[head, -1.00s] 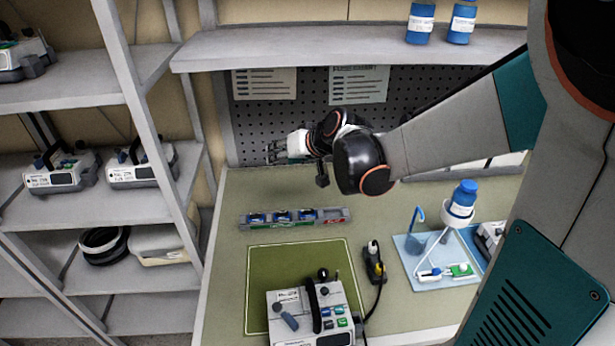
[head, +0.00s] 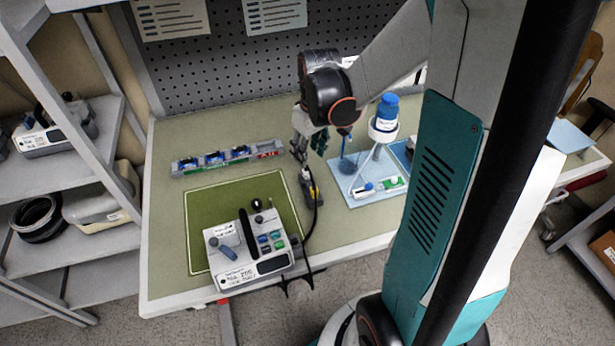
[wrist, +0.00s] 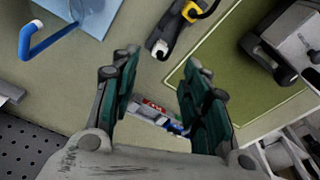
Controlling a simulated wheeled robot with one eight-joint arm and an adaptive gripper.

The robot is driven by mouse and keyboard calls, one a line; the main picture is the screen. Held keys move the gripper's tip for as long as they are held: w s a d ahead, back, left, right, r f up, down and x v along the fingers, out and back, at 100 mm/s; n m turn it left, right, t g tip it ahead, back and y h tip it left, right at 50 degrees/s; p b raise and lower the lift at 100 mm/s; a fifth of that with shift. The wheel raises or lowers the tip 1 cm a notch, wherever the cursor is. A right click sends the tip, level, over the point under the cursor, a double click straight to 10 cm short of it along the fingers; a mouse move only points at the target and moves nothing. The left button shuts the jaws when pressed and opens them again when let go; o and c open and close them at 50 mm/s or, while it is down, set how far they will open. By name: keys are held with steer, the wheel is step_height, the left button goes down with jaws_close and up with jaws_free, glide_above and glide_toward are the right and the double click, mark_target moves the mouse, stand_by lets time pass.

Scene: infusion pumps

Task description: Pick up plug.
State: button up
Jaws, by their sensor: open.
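The plug (head: 314,190) looks yellow and black, with a black cable running toward the pump. It sits at a dark strip-like holder on the bench, right of the green mat. In the wrist view the plug's yellow part (wrist: 190,12) is at the top edge, at the far end of the dark holder (wrist: 170,36). In the head view my gripper (head: 310,150) hangs just behind the plug, above the bench. Whether it touches anything there is unclear.
The pump (head: 245,252) stands on the green mat (head: 200,205). A marked rail (head: 225,160) with blue items lies behind it. Right of the plug is a light blue tray (head: 345,180) with a blue-capped bottle (head: 386,112) on a stand. A pegboard (head: 220,70) closes the back.

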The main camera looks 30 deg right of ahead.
mark_target(307, 168)
steer(key=f+b, duration=0.1)
steer(key=f, duration=0.1)
steer(key=f+b, duration=0.1)
steer(key=f, duration=0.2)
steer(key=w+f+b, duration=0.1)
steer(key=f, duration=0.2)
steer(key=shift+w+f, duration=0.1)
steer(key=shift+f, duration=0.05)
steer(key=shift+c, duration=0.2)
steer(key=c, duration=0.9)
